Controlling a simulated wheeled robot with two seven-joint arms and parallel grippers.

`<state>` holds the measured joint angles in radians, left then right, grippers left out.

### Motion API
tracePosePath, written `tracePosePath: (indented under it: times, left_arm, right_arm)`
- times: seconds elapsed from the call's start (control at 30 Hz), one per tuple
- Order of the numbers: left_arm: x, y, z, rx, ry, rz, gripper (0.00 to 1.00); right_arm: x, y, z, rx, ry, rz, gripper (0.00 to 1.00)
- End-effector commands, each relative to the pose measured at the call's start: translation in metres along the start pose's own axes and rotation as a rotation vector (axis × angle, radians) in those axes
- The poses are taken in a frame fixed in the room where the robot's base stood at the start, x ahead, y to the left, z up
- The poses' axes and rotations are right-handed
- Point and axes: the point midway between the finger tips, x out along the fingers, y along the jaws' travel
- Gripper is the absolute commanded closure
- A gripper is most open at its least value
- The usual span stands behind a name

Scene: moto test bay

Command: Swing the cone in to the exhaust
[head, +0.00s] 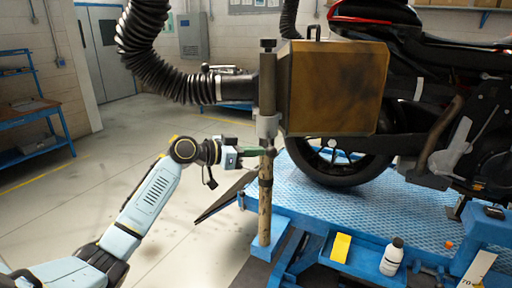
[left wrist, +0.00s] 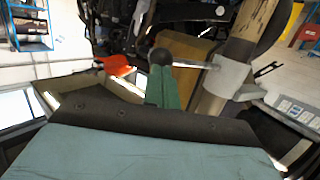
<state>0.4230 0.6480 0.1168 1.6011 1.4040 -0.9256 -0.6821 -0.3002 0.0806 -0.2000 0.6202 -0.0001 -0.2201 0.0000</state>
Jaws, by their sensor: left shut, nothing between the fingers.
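The cone (head: 335,88) is a large brown, stained box-like hood on a post (head: 265,205). It stands in front of the motorcycle's rear and hides part of it. Its yellowish side also shows in the left wrist view (left wrist: 190,47). The exhaust (head: 440,145) is a brownish pipe low on the bike, right of the cone. My left gripper (head: 250,152) is shut and empty at the post, below the grey collar (head: 267,125). In the left wrist view its green fingers (left wrist: 163,85) are at a black knob (left wrist: 160,57) on a rod from the post. Contact is unclear.
A black corrugated hose (head: 150,50) comes down to the cone's left side. The motorcycle (head: 440,90) stands on a blue lift (head: 415,228). The floor at left is open.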

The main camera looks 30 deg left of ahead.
Motion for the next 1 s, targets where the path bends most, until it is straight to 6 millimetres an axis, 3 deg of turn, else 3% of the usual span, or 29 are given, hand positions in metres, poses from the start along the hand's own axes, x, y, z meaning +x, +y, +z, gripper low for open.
tracePosePath:
  times: [0.43,0.7,1.0]
  left_arm:
    - [0.006,0.001,0.001,0.001,-0.002,0.001,1.0]
    - [0.028,0.01,-0.002,0.002,0.001,0.003,1.0]
    - [0.029,0.013,-0.004,0.002,0.004,0.011,1.0]
  right_arm:
    - [-0.001,0.0,0.0,0.0,0.0,0.0,0.64]
    - [0.008,0.0,0.0,0.0,0.001,0.001,0.64]
    - [0.008,0.0,0.0,0.0,0.001,0.0,0.64]
